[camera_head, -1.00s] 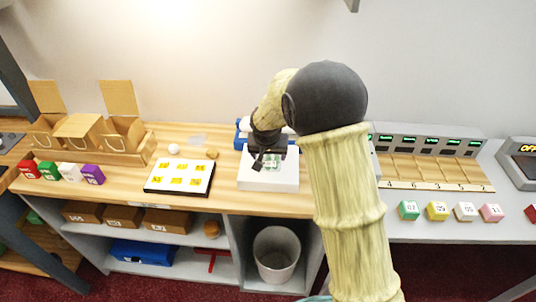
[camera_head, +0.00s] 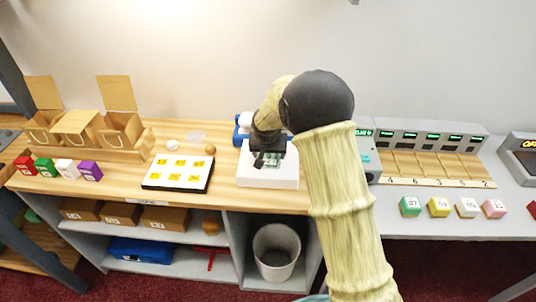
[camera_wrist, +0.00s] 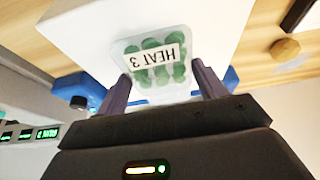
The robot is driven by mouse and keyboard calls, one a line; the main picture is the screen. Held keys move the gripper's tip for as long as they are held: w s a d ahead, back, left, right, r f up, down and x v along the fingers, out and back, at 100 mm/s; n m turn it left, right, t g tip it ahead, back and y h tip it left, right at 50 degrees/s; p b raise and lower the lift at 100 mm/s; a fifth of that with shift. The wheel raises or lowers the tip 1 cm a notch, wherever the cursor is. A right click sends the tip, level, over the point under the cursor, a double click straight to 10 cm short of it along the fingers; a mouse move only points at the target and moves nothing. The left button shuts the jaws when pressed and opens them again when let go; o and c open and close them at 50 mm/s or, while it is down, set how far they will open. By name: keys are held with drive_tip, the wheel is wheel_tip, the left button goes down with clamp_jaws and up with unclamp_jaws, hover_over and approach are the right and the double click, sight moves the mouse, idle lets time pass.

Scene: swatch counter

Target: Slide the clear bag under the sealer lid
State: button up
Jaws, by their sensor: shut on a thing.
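The clear bag (camera_wrist: 152,62) holds several green round pieces and has a white "HEAT 3" label. My gripper (camera_wrist: 162,88) is shut on the bag's near end in the wrist view, with a dark finger at each side. The bag is over the white sealer base (camera_wrist: 90,35). In the head view, my gripper (camera_head: 268,160) is over the white base (camera_head: 265,178), and the bag (camera_head: 272,161) shows small below it. The sealer's blue part (camera_wrist: 75,85) shows at both sides of the gripper; its middle is hidden, as is the exact lid position.
A white board with yellow labels (camera_head: 178,186) lies left of the sealer, with small round things behind it. Paper bags (camera_head: 80,128) and coloured blocks stand farther left. A teal-faced device (camera_head: 368,158) and a numbered rack (camera_head: 430,168) are at right. A bin (camera_head: 277,250) stands below.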

drive_tip(key=shift+w+d+f+p, duration=0.1)
drive_tip(key=shift+w+p, duration=0.55)
drive_tip(key=shift+w, duration=0.95)
drive_tip(key=shift+w+f+p, duration=0.1)
drive_tip(key=shift+w+p, duration=0.5)
drive_tip(key=shift+w, duration=0.95)
drive_tip(key=shift+f, duration=0.1)
drive_tip(key=o, duration=1.1)
drive_tip(key=b+v, duration=0.2)
drive_tip(key=v, duration=1.5)
drive_tip(key=shift+r, duration=0.25)
